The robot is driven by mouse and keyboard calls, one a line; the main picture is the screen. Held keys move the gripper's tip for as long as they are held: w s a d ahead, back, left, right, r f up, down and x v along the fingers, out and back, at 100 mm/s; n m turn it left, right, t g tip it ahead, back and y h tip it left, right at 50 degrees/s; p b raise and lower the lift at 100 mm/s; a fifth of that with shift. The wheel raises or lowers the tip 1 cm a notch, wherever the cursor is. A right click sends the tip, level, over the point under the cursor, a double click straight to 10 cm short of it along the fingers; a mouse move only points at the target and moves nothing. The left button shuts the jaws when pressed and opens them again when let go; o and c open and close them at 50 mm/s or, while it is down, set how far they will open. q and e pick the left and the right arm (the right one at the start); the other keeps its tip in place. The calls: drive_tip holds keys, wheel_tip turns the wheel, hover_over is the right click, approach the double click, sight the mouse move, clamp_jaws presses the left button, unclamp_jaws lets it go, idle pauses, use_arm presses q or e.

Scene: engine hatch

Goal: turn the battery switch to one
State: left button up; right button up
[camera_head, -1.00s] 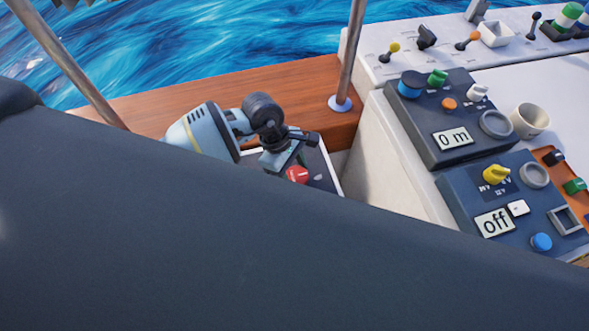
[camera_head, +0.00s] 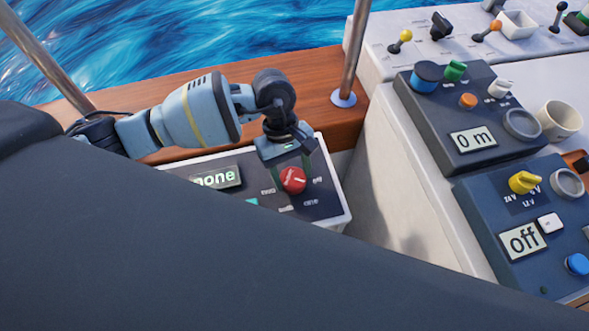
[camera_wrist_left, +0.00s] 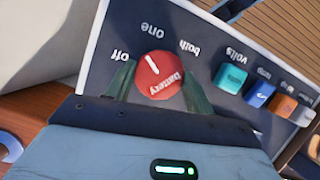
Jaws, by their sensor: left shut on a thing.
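The battery switch (camera_head: 292,180) is a round red knob with a white pointer line on a dark panel. In the left wrist view the knob (camera_wrist_left: 161,76) sits among the labels off, one and both, which appear upside down; its pointer slants up-left, between off and one. My left gripper (camera_head: 290,168) reaches down over the panel. In the left wrist view its two dark green fingers stand on either side of the knob, shut on it. The display (camera_head: 217,178) on this panel reads "none". My right gripper is not in view.
Teal, blue and orange buttons (camera_wrist_left: 231,77) sit beside the knob in the left wrist view. A metal post (camera_head: 354,55) rises behind the panel. To the right are a depth panel (camera_head: 440,130) reading "0 m", a panel (camera_head: 480,225) reading "off" and a mug (camera_head: 560,120).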

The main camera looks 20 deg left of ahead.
use_arm(q)
drive_tip(key=m+b, duration=0.1)
drive_tip(key=m+y+b, duration=0.1)
drive_tip(key=m+b, duration=0.1)
drive_tip(key=shift+w+f+g, duration=0.1)
drive_tip(key=shift+f+g, duration=0.1)
drive_tip(key=shift+g, duration=0.1)
drive_tip(key=shift+r+m+y+b, duration=0.1)
drive_tip(key=shift+m+y+b, duration=0.2)
drive_tip(key=shift+m+b, duration=0.55)
drive_tip(key=shift+d+r+m, duration=0.1)
drive_tip(key=shift+m, duration=0.15)
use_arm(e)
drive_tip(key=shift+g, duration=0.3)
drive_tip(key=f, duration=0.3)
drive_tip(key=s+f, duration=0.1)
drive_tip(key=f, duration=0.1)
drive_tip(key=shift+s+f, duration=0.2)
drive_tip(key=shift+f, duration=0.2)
use_arm(q)
drive_tip(key=shift+b, duration=0.3)
drive_tip(key=o, duration=0.9)
drive_tip(key=shift+o, duration=0.4)
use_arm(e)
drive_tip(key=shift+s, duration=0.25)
use_arm(q)
drive_tip(key=shift+r, duration=0.1)
